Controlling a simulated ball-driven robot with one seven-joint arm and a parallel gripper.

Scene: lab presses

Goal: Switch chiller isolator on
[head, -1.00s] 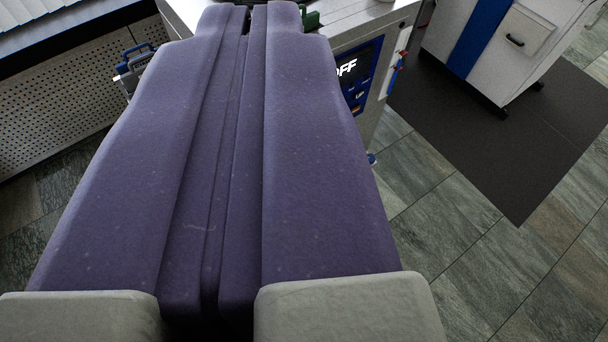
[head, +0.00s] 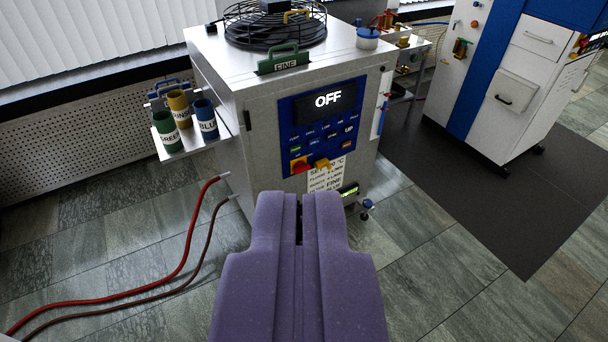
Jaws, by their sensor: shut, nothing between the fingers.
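The chiller (head: 255,125) is a pale cabinet in the middle of the head view. Its dark blue front panel has a display (head: 328,100) reading "OFF". The isolator looks like the red and yellow rotary switch (head: 299,166) at the panel's lower left. A yellow part (head: 322,164) sits just right of it, and I cannot tell whether it belongs to the switch. My purple gripper (head: 299,196) is shut and empty. In the picture its tips lie just below the switch. They appear apart from the panel, though the depth gap is hard to judge.
A side shelf (head: 185,145) carries green, yellow and blue cups. A fan guard (head: 275,25) and a green "FINE" handle (head: 284,62) are on top. Red and brown hoses (head: 170,275) lie left. A white and blue cabinet (head: 500,90) stands right on a dark mat (head: 470,190).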

